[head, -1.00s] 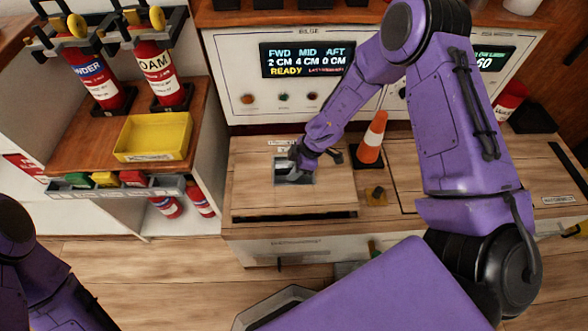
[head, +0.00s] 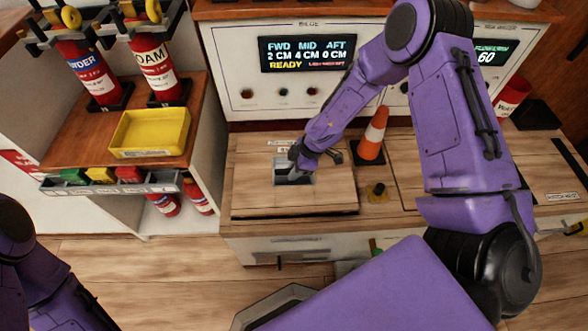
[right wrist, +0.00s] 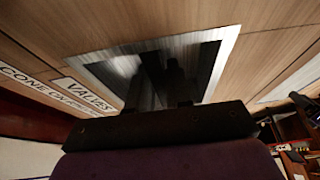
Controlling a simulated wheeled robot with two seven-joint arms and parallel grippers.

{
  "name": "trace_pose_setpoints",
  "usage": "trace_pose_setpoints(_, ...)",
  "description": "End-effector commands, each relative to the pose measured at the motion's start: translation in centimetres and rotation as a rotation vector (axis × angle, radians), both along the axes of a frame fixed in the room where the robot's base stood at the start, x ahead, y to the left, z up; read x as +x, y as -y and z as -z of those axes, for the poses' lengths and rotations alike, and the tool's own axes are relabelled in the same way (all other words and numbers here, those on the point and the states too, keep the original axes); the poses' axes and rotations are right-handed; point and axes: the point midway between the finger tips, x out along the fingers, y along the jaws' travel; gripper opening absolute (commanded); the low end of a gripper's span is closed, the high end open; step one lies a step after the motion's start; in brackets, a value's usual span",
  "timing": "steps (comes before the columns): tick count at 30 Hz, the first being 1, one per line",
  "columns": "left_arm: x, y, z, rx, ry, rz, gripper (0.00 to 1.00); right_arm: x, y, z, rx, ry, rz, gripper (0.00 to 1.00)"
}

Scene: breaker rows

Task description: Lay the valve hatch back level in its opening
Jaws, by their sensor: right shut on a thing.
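The valve hatch (head: 252,195) is a light wooden panel in the low counter in front of the display wall. It has a metal-framed recessed pull (right wrist: 215,62), and a dark strip shows along its front edge in the head view. I cannot tell whether it lies fully level. My right gripper (head: 298,167) reaches down into the recess and is shut on the hatch's pull. In the right wrist view its dark fingers (right wrist: 168,82) stand inside the metal frame, close by the VALVES label (right wrist: 92,96). My left arm shows at the lower left, its gripper out of view.
An orange cone (head: 373,138) stands on the counter just right of the hatch, close to my right forearm. A yellow tray (head: 150,133) and fire extinguishers (head: 155,65) are on the left shelf.

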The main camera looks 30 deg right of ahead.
Motion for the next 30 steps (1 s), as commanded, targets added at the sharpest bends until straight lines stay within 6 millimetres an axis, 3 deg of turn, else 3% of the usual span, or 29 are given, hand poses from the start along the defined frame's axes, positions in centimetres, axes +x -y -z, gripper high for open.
trace_pose_setpoints(26, 0.0, 0.0, 2.2, 0.000, 0.000, 0.000, 0.64, 0.1, -0.1, 2.6, 0.002, 0.003, 0.001, 0.00)
trace_pose_setpoints(27, 0.0, 0.0, 2.2, 0.000, 0.000, 0.000, 0.64, 0.1, -0.1, 2.6, 0.002, 0.003, 0.001, 0.23)
trace_pose_setpoints(30, 0.0, 0.0, 2.1, 0.000, 0.000, 0.000, 0.64, 0.1, -0.1, 2.5, 0.001, 0.003, 0.001, 0.49)
